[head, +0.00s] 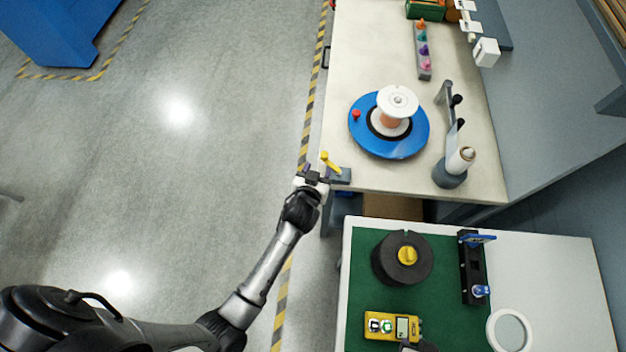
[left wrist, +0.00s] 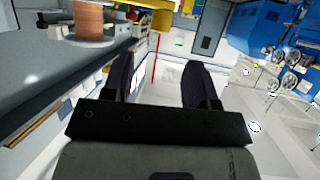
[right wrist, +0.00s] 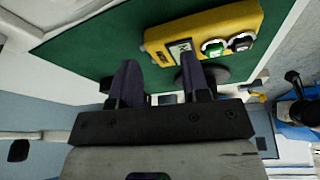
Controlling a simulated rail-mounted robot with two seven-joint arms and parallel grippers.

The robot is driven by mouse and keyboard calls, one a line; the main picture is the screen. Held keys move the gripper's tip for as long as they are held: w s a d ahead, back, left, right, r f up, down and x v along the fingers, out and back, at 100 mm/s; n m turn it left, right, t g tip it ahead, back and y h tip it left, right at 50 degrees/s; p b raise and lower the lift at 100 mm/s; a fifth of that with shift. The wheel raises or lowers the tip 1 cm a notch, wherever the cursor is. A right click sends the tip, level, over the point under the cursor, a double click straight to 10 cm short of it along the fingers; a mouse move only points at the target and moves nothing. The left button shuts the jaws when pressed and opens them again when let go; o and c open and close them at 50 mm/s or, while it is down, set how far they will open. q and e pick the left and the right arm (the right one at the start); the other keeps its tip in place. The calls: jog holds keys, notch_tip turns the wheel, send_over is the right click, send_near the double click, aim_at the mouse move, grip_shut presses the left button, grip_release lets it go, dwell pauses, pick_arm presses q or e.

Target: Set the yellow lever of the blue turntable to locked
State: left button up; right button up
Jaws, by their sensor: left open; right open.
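The blue turntable (head: 418,137) lies on the beige table and carries a white-flanged spool (head: 398,101) with a copper winding. A red knob (head: 356,114) sits at its left rim. The yellow lever (head: 329,161) sticks up at a slant from a dark grey block (head: 342,176) at the table's near left corner. My left gripper (head: 311,177) is open and empty, just left of and in front of the lever. The copper winding shows at upper left in the left wrist view (left wrist: 88,20). My right gripper (right wrist: 160,80) is open, near a yellow meter (right wrist: 205,33).
A dark stand with a roller (head: 460,160) stands right of the turntable. A grey strip of coloured pegs (head: 423,58) lies behind it. The nearer table holds a green mat (head: 350,285), a black reel (head: 402,258) and a white ring (head: 508,330). Open floor lies left of the tables.

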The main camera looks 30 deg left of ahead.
pick_arm(q)
jog(key=shift+v, duration=2.4)
pick_arm(e)
jog(key=shift+a+r, duration=0.1)
jog(key=shift+a, duration=0.05)
